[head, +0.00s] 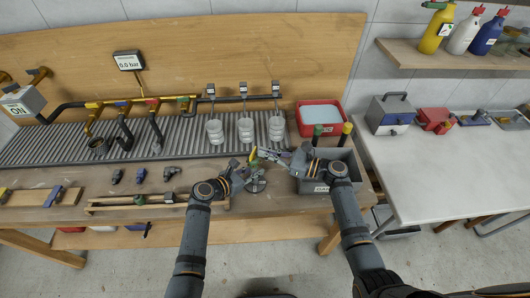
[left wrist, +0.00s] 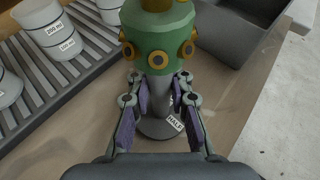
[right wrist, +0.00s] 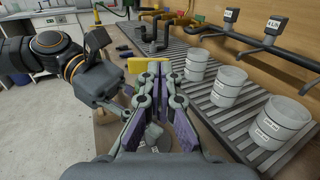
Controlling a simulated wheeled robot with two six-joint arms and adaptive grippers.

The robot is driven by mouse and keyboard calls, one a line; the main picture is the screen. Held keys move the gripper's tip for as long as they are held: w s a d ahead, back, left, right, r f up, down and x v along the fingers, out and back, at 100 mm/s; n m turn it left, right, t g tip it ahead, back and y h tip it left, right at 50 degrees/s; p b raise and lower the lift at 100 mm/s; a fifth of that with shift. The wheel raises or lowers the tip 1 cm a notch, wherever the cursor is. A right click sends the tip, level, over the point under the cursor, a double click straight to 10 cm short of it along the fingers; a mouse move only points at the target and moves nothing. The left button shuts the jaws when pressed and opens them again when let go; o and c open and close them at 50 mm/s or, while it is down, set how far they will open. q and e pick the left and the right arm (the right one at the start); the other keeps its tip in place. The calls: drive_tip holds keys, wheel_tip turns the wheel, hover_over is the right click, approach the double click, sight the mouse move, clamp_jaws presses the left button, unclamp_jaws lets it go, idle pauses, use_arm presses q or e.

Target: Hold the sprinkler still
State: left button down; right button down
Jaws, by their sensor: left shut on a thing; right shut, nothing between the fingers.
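The sprinkler has a green head with yellow nozzles (left wrist: 158,38), a grey post and a round base (left wrist: 158,129) with a tag reading HALF. It stands upright near the bench's front edge; its base shows in the head view (head: 257,187). My left gripper (left wrist: 158,82) is shut on the sprinkler's post, just below the head. My right gripper (right wrist: 156,75) is shut and empty, with its tips close to the sprinkler's top from the right. A yellow part (right wrist: 147,66) shows just beyond those tips; I cannot tell whether they touch it.
A grey bin (head: 342,184) stands right of the sprinkler, with a red basin (head: 319,114) behind it. White measuring cups (head: 246,130) stand on the slatted drain at the back. Fittings and a wooden rack (head: 110,207) lie to the left.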

drive_tip(key=shift+w+a, duration=0.15)
drive_tip(key=shift+a, duration=0.2)
drive_tip(key=shift+w+a, duration=0.4)
drive_tip(key=shift+w, duration=0.1)
drive_tip(key=shift+w+a, duration=0.1)
drive_tip(key=shift+w, duration=0.2)
drive_tip(key=d, duration=1.4)
drive_tip(key=shift+s, duration=0.45)
